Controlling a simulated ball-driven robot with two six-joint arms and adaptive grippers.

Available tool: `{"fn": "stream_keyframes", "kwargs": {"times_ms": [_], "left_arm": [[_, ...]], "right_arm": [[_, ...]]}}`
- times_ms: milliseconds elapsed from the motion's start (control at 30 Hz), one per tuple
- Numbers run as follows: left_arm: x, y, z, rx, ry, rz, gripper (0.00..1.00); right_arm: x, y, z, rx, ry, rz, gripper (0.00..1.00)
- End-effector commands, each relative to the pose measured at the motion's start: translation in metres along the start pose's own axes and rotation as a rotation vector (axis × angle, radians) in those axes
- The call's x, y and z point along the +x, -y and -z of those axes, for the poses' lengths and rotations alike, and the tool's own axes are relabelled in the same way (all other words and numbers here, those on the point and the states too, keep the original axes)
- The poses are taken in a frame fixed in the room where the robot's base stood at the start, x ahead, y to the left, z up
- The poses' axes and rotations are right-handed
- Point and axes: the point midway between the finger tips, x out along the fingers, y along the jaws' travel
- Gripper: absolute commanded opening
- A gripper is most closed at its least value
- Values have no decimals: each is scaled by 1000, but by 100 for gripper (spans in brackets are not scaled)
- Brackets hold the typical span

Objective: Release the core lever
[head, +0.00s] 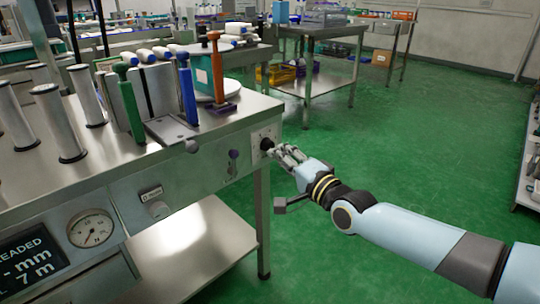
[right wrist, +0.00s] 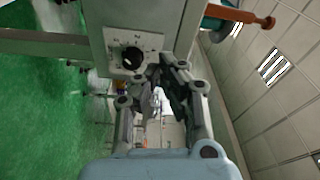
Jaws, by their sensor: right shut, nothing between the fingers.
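Three upright levers stand on the steel machine top in the head view: green (head: 128,100), blue (head: 187,90) and orange (head: 216,68). No readable label tells which is the core lever. My right gripper (head: 284,153) is shut and empty beside the black knob (head: 266,144) on the panel at the machine's right end. In the right wrist view the fingers (right wrist: 160,82) are close to this knob (right wrist: 132,57); contact cannot be told. An orange handle (right wrist: 238,13) shows at the top there. My left gripper is out of view.
Metal rollers (head: 58,125) stand on the left of the machine top (head: 100,160). A round gauge (head: 91,229) and a dark display (head: 32,262) are on its front. A lower shelf (head: 195,255) lies below. Green floor (head: 410,150) to the right is clear.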

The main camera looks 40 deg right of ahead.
Motion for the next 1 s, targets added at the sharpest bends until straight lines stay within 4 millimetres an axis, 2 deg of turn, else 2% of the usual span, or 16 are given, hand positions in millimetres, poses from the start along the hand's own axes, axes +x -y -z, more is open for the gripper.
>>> {"fn": "stream_keyframes", "kwargs": {"times_ms": [400,500,633,1000], "left_arm": [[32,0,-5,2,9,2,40],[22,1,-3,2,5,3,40],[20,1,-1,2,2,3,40],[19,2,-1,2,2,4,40]], "right_arm": [[86,-4,-1,1,-1,0,0],[79,0,-17,5,0,-3,0],[74,1,-30,3,0,-1,0],[71,0,-38,1,0,-1,0]]}}
